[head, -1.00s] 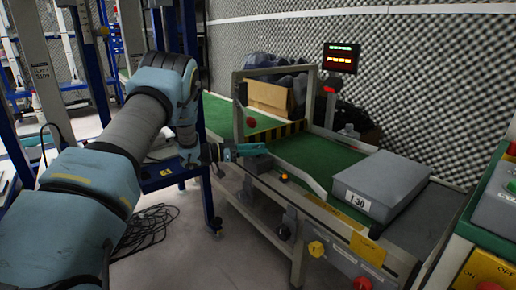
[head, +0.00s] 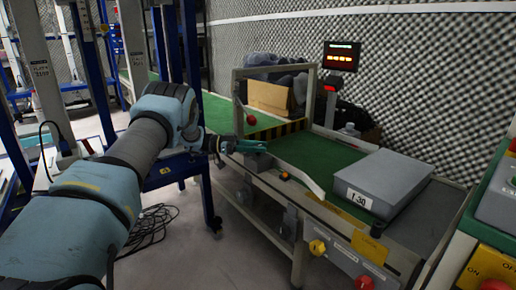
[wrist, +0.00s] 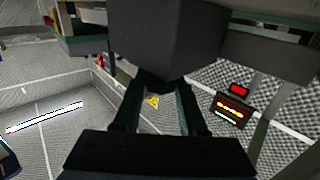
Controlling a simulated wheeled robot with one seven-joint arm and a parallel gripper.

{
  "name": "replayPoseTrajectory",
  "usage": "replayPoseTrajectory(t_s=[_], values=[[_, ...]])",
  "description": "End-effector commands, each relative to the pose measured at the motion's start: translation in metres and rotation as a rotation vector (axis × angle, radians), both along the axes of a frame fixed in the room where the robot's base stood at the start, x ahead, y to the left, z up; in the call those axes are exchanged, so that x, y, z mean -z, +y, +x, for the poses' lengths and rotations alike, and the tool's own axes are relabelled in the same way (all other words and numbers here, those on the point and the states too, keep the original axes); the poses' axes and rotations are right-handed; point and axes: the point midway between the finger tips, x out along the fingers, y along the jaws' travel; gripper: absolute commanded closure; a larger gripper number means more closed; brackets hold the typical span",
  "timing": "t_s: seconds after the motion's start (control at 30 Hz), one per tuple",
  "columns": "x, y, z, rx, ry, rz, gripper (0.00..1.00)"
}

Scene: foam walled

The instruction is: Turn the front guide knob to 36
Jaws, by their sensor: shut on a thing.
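My gripper (head: 256,147) reaches in from the left over the near rail of the conveyor, its teal fingers pointing right. In the wrist view the two fingers (wrist: 160,112) meet a dark grey block (wrist: 168,40), which appears to be the front guide knob. The gripper is shut on it. In the head view the knob is hidden at the fingers. The display (head: 341,56) shows a green line above an amber line, too small to read. It also appears upside down in the wrist view (wrist: 230,110).
A grey box (head: 383,183) labelled 1 30 lies on the green belt (head: 312,152). A frame (head: 237,100) spans the belt beside my gripper. An orange button (head: 285,176), a yellow knob (head: 317,247) and a red button (head: 365,283) sit along the near side.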

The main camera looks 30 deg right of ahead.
Motion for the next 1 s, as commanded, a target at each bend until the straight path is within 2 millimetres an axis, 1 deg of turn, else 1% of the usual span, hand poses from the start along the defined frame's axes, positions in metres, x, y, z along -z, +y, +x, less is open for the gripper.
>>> replayPoseTrajectory(t_s=[0.17, 0.2, 0.43, 0.67, 0.77, 0.87, 1.0], values=[[-0.001, -0.001, 0.0, 0.001, 0.0, -0.001, 1.0], [-0.001, -0.001, 0.0, 0.001, 0.0, -0.001, 0.56], [0.0, 0.0, 0.0, 0.0, 0.0, -0.001, 0.3], [-0.001, 0.0, 0.0, -0.001, 0.001, -0.001, 0.29], [-0.006, 0.0, 0.0, -0.001, -0.001, -0.001, 0.29], [-0.019, 0.0, 0.0, -0.001, -0.001, -0.001, 0.29], [-0.047, -0.001, 0.0, -0.001, -0.002, -0.002, 0.29]])
